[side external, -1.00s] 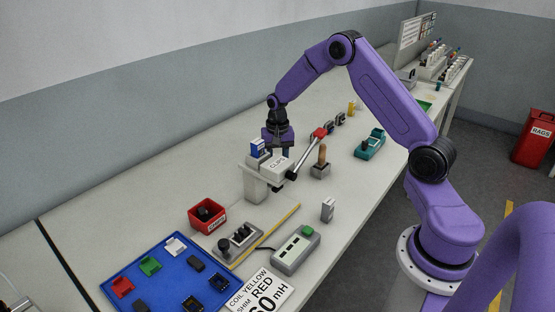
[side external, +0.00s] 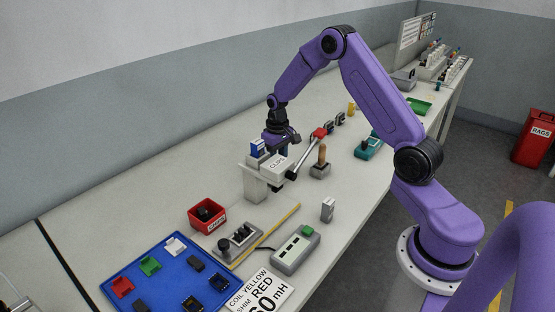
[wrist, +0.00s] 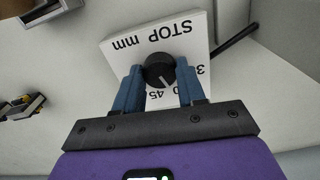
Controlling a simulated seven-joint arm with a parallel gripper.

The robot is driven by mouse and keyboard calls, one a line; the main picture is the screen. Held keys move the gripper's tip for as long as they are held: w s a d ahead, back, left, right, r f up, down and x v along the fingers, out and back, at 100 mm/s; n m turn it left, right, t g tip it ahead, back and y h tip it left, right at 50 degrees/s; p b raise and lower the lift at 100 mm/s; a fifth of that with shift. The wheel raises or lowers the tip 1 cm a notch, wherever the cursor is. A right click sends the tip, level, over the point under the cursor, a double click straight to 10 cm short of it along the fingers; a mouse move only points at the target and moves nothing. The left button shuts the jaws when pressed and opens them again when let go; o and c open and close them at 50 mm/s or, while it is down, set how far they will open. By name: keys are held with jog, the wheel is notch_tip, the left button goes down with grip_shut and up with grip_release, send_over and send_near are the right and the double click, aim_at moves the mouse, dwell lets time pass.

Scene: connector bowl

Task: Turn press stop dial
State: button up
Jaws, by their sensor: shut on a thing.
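The stop dial (wrist: 158,68) is a round black knob with a white pointer line. It sits on a white plate (wrist: 128,48) marked "STOP mm", with numbers including 45 printed near its rim. My gripper (wrist: 160,78) has its two blue fingers shut on the dial, one on each side. In the side view my gripper (side external: 283,149) is over the back of the grey press (side external: 256,187), whose head carries a "CLIPS" label. The dial is hidden there behind the press head.
The press lever with a red knob (side external: 319,133) reaches up close to the right of my gripper. A wooden-handled tool (side external: 321,160) stands beyond it. A red bin (side external: 207,215), blue tray (side external: 165,272) and green-button box (side external: 296,250) lie in front.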

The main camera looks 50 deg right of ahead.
jog(key=shift+n, duration=0.5)
jog(key=o, duration=1.1)
jog(key=shift+c, duration=0.2)
notch_tip(320, 180, up, 18)
jog(key=shift+f, duration=0.25)
